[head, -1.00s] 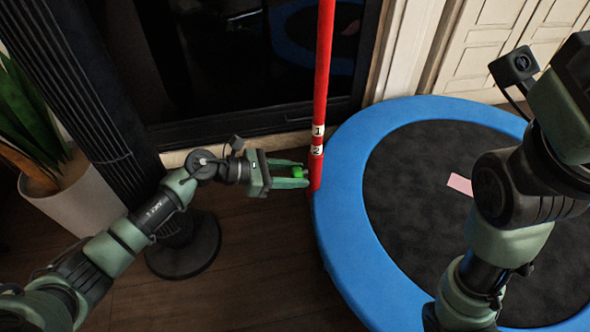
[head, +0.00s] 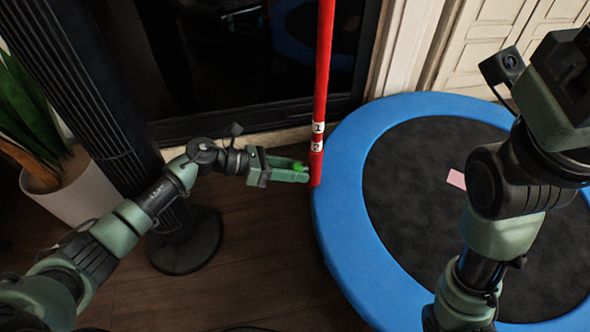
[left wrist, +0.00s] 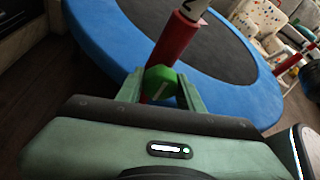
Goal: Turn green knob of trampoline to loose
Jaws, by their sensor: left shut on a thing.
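The green knob (head: 298,167) sits low on the red post (head: 321,90) at the left edge of the blue-rimmed trampoline (head: 340,250). My left gripper (head: 292,172) is shut on the knob, with its fingers pointing right toward the post. In the left wrist view the green knob (left wrist: 160,83), with a pale line on its face, sits between the fingers of my left gripper (left wrist: 160,90), in front of the red post (left wrist: 178,40). The post has white labels "1" and "2" above the knob. My right arm stands over the trampoline's right side; its fingers are not visible.
A black tower fan (head: 90,90) with a round base and a potted plant (head: 75,195) stand left, near my left arm. A dark glass panel is behind the post. A pink card (head: 456,178) lies on the trampoline mat. Wood floor is clear in front.

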